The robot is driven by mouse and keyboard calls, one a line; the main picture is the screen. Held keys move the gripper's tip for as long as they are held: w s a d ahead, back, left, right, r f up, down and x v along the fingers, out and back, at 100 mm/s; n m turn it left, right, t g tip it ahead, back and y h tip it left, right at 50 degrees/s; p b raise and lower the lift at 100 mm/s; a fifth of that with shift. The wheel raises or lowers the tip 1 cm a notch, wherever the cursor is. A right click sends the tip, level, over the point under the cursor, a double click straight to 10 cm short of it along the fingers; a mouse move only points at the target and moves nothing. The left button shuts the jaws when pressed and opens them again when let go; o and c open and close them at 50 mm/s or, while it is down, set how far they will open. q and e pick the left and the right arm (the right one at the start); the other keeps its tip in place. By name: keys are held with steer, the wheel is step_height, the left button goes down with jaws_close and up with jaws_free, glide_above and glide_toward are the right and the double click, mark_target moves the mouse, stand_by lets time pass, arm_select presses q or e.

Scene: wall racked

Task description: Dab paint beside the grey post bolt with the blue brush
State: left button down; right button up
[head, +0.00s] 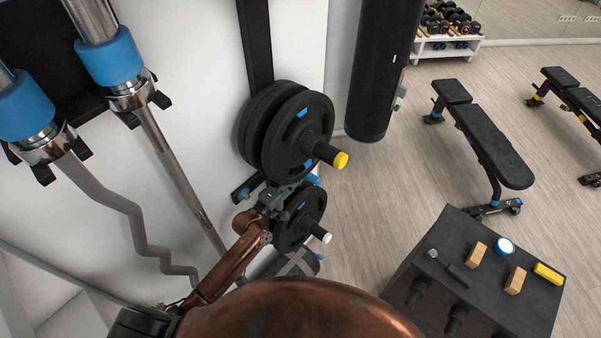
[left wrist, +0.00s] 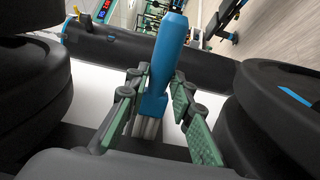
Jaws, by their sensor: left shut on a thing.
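The blue brush (left wrist: 169,62) is held between the green-padded fingers of my left gripper (left wrist: 160,88) in the left wrist view, its blue body pointing away from the gripper. In the head view my left gripper (head: 279,198) is between the upper black weight plates (head: 300,135) and the lower plates (head: 303,222), and a small blue part of the brush (head: 314,180) shows past it. I cannot make out the grey post bolt or any paint mark in either view. My right gripper is not in view.
Plates flank my left gripper closely on both sides. A black punching bag (head: 381,75) hangs to the right; silver bars with blue collars (head: 108,57) stand at left.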

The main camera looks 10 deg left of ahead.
mark_target(315, 183)
arm_select(q)
steer(key=shift+s+a, duration=0.1)
steer(key=shift+s, duration=0.15)
steer(key=s+d+p, duration=0.1)
steer(key=d, duration=0.1)
steer(key=s+d+p, duration=0.2)
steer(key=d, duration=0.1)
steer(key=shift+d+r, duration=0.25)
steer(key=shift+d, duration=0.05)
steer(key=shift+s+d+p, duration=0.3)
steer(key=shift+s+d, duration=0.1)
steer(key=shift+d, duration=0.05)
